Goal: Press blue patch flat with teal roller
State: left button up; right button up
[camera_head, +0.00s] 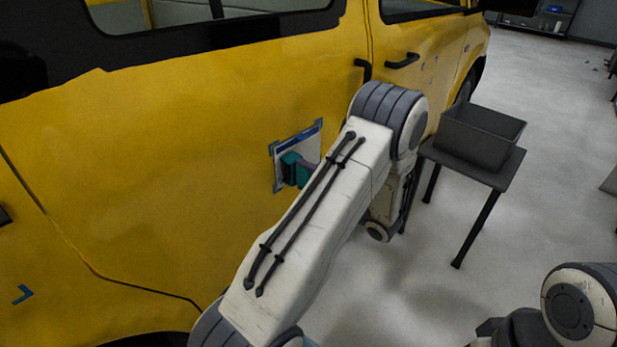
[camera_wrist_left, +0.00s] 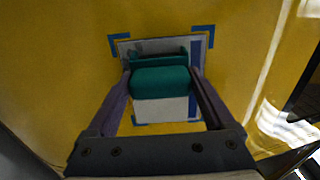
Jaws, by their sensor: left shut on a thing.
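The patch is a pale rectangle with a blue band (camera_head: 305,135) on the yellow van's side, framed by blue corner marks. It also shows in the left wrist view (camera_wrist_left: 168,110), behind the roller. The teal roller (camera_head: 290,170) is in front of the patch's lower left part. In the left wrist view, the teal roller (camera_wrist_left: 160,82) lies across the patch, between the purple fingers of my left gripper (camera_wrist_left: 160,74), which is shut on it. Whether the roller touches the patch I cannot tell. My left arm hides most of that gripper in the head view. My right gripper is not in view.
The yellow van (camera_head: 170,170) fills the left side, with a black door handle (camera_head: 403,61) right of the patch. A dark open bin (camera_head: 482,137) stands on a small dark table (camera_head: 497,178) at right. Grey floor (camera_head: 560,170) beyond is mostly clear.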

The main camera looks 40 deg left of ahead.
pick_arm(q)
jog(key=shift+s, duration=0.8)
jog(key=shift+s, duration=0.15)
jog(key=shift+s+a, duration=0.15)
jog(key=shift+s, duration=0.6)
jog(key=d+b, duration=0.1)
jog(key=d, duration=0.6)
jog(key=shift+s, duration=0.25)
